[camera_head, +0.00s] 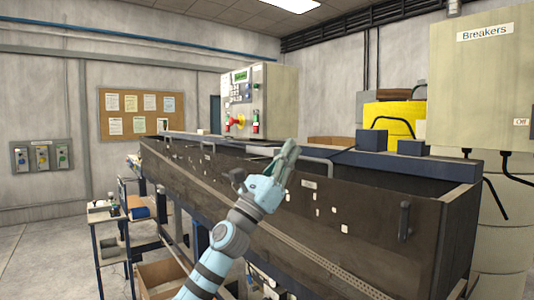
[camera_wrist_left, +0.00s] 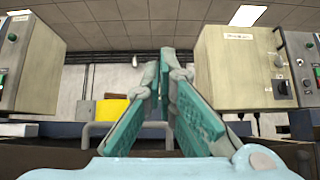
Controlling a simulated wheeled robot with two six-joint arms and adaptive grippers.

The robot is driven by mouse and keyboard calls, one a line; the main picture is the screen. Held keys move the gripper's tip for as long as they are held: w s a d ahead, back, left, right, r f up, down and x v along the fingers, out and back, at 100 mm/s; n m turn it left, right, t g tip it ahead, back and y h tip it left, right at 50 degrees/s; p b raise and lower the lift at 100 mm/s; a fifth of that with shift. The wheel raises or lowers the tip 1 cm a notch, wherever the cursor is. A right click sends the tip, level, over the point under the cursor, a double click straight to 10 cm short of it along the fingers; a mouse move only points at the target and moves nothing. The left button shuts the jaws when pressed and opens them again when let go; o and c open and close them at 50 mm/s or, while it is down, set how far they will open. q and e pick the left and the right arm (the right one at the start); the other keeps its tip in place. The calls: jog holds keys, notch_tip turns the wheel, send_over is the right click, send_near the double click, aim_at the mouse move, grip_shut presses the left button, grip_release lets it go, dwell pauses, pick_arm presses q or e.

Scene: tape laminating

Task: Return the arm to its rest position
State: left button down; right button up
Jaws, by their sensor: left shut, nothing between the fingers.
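My left arm comes up from the bottom of the head view, light blue with dark bands. My left gripper (camera_head: 288,156) points up and away in front of the long dark machine (camera_head: 345,215), near its top edge. Its green-padded fingers are together at the tips and hold nothing. In the left wrist view the gripper (camera_wrist_left: 165,62) shows the same: two fingers meeting at the top, with a narrow gap lower between the pads. My right gripper is in neither view.
A control box (camera_head: 275,95) with buttons stands behind the machine. A breaker cabinet (camera_head: 482,85) and a yellow object (camera_head: 392,115) are at the right. A small side table (camera_head: 105,212) and a cardboard box (camera_head: 160,278) are at the left. The floor at far left is clear.

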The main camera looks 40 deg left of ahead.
pick_arm(q)
jog(key=s, duration=0.1)
jog(key=s+a+b, duration=0.1)
jog(key=s, duration=0.1)
jog(key=shift+r, duration=0.1)
jog(key=shift+s, duration=0.1)
